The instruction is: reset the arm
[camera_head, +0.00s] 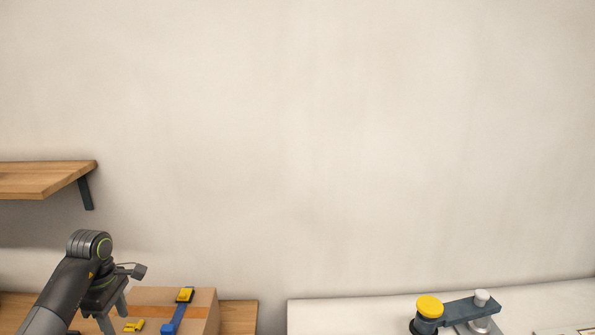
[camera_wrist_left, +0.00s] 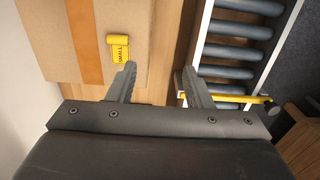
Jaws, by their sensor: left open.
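My left arm comes in from the lower left in the head view, with its left gripper (camera_head: 115,318) in front of a cardboard box. In the left wrist view the left gripper (camera_wrist_left: 157,82) has its two fingers spread apart with nothing between them. Below the gap is a wooden surface (camera_wrist_left: 168,50), with the box on the left and a roller conveyor on the right. My right gripper is in neither view.
The cardboard box (camera_head: 205,302) carries a blue and yellow item (camera_head: 180,308) and a yellow tag (camera_wrist_left: 118,48). A wooden shelf (camera_head: 45,178) juts from the wall. The roller conveyor (camera_wrist_left: 232,50) has a yellow bar. A yellow-topped device (camera_head: 430,307) stands on a white surface (camera_head: 350,312).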

